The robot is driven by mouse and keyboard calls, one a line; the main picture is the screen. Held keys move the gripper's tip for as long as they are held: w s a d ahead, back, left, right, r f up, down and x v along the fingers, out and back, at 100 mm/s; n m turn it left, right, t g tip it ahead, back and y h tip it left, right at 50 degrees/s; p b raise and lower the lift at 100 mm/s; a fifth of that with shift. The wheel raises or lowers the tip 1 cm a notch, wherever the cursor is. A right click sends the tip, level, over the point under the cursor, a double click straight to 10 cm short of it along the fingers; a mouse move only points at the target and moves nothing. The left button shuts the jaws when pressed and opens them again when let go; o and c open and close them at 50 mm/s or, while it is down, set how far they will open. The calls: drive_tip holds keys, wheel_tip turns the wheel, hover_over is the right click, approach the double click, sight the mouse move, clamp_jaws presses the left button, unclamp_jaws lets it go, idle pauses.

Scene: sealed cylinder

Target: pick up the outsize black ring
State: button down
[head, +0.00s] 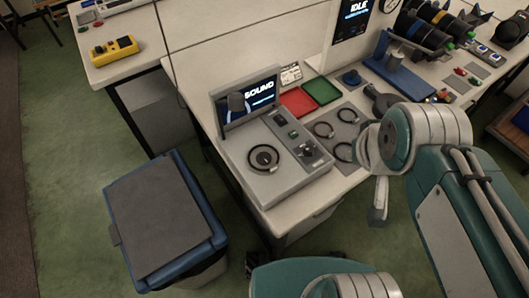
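Several dark rings are in the head view. One black ring (264,158) lies on the round plate of a grey test device (262,180). I cannot tell for sure which ring is outsize. My gripper (378,208) hangs in front of the bench's right part, apart from the rings. It is seen edge-on, and its opening is hidden.
A red tray (298,102) and a green tray (322,91) stand behind the mat. A screen reading "SOUND" (262,92) rises behind the device. A blue bin with a grey lid (158,218) stands on the floor at left. Free green floor lies around it.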

idle(0.4)
drive_tip(key=c, duration=0.8)
unclamp_jaws()
drive_tip(key=shift+w, duration=0.1)
drive_tip(key=o, duration=0.4)
drive_tip(key=shift+w+a+f, duration=0.15)
drive_tip(key=shift+w+a, duration=0.1)
drive_tip(key=shift+w, duration=0.05)
drive_tip(key=shift+o, duration=0.2)
drive_tip(key=n+g, duration=0.6)
drive_tip(key=n, duration=0.1)
hover_over(274, 166)
wheel_tip(274, 166, down, 12)
wheel_tip(274, 166, down, 11)
